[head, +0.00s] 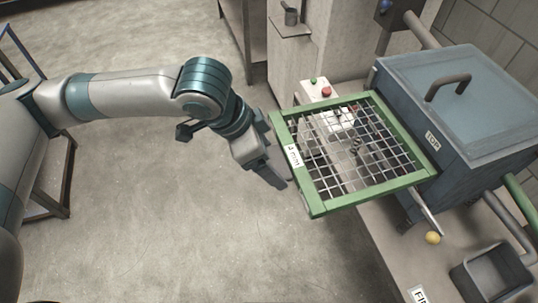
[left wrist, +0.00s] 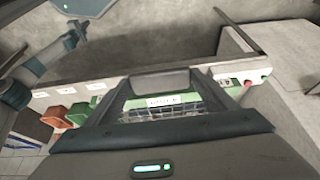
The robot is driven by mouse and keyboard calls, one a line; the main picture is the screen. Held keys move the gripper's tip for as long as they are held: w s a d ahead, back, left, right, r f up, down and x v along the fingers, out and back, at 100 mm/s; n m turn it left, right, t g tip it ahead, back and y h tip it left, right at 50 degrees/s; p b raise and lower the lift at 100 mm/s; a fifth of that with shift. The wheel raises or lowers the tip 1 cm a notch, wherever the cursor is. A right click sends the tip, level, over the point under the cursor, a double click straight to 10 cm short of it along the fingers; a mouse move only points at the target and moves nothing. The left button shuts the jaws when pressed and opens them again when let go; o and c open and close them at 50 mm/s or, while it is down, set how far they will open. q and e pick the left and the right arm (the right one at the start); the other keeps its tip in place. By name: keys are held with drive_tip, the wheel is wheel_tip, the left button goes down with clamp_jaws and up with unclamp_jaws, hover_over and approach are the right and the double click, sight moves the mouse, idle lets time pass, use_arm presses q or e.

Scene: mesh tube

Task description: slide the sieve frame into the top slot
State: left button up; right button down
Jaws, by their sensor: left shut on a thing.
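The sieve frame (head: 316,198) has a green border around a grey wire mesh and a white label on its left side. In the head view its right side lies at the front of a blue-grey machine (head: 407,125), by the "TOP" label (head: 432,141); how far it is in the top slot cannot be told. My left gripper (head: 279,180) is at the frame's left side, shut on it, with the contact partly hidden. In the left wrist view the mesh (left wrist: 150,114) and label show between the fingers.
A control box (head: 316,90) with red and green buttons stands behind the frame. A yellow ball (head: 432,238) and a grey bin (head: 493,275) are at lower right. Orange bins (left wrist: 56,116) show in the left wrist view.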

sight(327, 147)
use_arm(q)
drive_tip(key=shift+w+d, duration=0.25)
drive_tip(key=shift+d, duration=0.55)
idle(0.4)
drive_tip(key=shift+w+d+p, duration=0.3)
drive_tip(key=shift+d+p, duration=0.15)
drive_tip(key=shift+d, duration=0.45)
drive_tip(key=shift+w+d+p, duration=0.15)
drive_tip(key=shift+w+d, duration=0.05)
drive_tip(key=shift+d, duration=0.35)
drive_tip(key=shift+w+d+p, duration=0.15)
drive_tip(key=shift+d, duration=0.4)
drive_tip(key=shift+w+d+p, duration=0.2)
drive_tip(key=shift+d, duration=0.4)
drive_tip(key=shift+w+d+p, duration=0.15)
drive_tip(key=shift+d, duration=0.45)
drive_tip(key=shift+w+d+p, duration=0.15)
drive_tip(key=shift+w+d, duration=0.1)
drive_tip(key=shift+d, duration=0.5)
drive_tip(key=shift+w+d+p, duration=0.2)
drive_tip(key=shift+w+d, duration=0.05)
drive_tip(key=shift+d, duration=0.5)
drive_tip(key=shift+w+d+p, duration=0.15)
drive_tip(key=shift+w+d, duration=0.1)
drive_tip(key=shift+d, duration=0.5)
idle(0.4)
drive_tip(key=o, duration=1.6)
